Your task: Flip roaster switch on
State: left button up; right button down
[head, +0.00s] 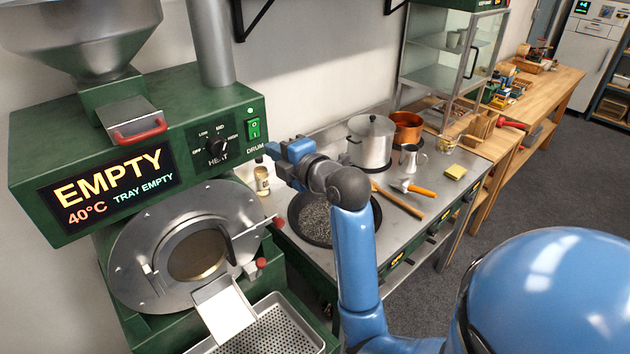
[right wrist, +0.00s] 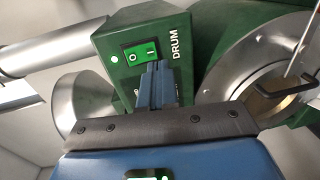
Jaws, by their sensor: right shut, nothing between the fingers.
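The green roaster (head: 190,120) stands at the left. Its green DRUM rocker switch (head: 254,129) is on the right end of the front panel and also shows in the right wrist view (right wrist: 139,52). The rocker looks bright green, with a small lit indicator (head: 250,111) above it. My right gripper (head: 271,151) is shut and empty, just right of and below the switch. In the right wrist view its fingertips (right wrist: 156,68) are close to the switch's edge; I cannot tell whether they touch the panel. My left gripper is not in view.
The roaster display (head: 112,187) reads EMPTY, 40°C, TRAY EMPTY. The HEAT knob (head: 216,147) is left of the switch. A small bottle (head: 262,180) stands below my gripper. A dark pan (head: 312,221) and a steel pot (head: 370,143) are on the counter.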

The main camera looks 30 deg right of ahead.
pick_arm(q)
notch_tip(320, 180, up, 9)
jog(key=p, duration=0.9)
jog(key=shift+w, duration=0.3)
pick_arm(e)
jog(key=s+d+f, duration=0.1)
jog(key=s, duration=0.8)
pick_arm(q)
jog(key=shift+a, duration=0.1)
pick_arm(e)
jog(key=shift+d+f, duration=0.1)
jog(key=shift+f, duration=0.05)
